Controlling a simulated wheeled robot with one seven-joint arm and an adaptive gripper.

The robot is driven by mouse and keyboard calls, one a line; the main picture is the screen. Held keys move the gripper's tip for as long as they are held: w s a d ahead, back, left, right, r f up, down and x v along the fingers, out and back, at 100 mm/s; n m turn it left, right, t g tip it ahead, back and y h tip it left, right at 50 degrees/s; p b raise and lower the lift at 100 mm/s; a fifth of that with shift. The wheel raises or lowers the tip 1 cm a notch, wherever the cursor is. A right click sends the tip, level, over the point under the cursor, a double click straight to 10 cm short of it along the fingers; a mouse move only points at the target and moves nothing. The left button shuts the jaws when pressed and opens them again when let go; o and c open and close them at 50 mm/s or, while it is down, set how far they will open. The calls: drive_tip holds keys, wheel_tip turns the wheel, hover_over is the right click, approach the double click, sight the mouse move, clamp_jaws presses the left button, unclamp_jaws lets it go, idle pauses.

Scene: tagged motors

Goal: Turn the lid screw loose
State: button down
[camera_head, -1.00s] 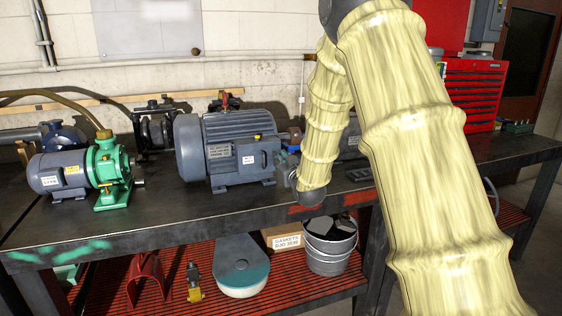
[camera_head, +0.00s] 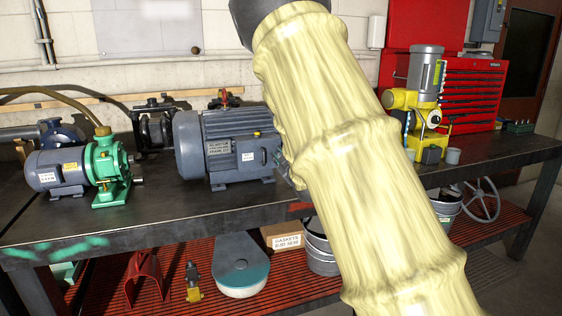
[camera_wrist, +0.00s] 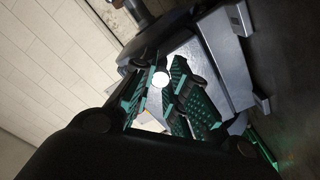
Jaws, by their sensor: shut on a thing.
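The large grey motor (camera_head: 228,145) stands on the bench in the head view, with a lidded box (camera_head: 258,155) on its near side. In the wrist view my gripper (camera_wrist: 162,92), with green ribbed pads, is shut at the motor (camera_wrist: 222,62). A small bright round thing, probably the lid screw (camera_wrist: 161,78), shows between the fingertips. Glare and the fingers hide its shape, so its turn and seating cannot be told.
A green pump with a blue-grey motor (camera_head: 108,172) stands left on the bench. A yellow machine (camera_head: 420,105) and a red tool chest (camera_head: 478,92) stand right. The lower shelf holds a bucket (camera_head: 320,250) and a gaskets box (camera_head: 285,238). The bench front (camera_head: 190,210) is clear.

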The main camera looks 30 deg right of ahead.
drive_tip(key=shift+n+b, duration=2.45)
drive_tip(key=shift+n, duration=2.85)
drive_tip(key=c, duration=1.3)
unclamp_jaws()
drive_tip(key=shift+c, duration=0.2)
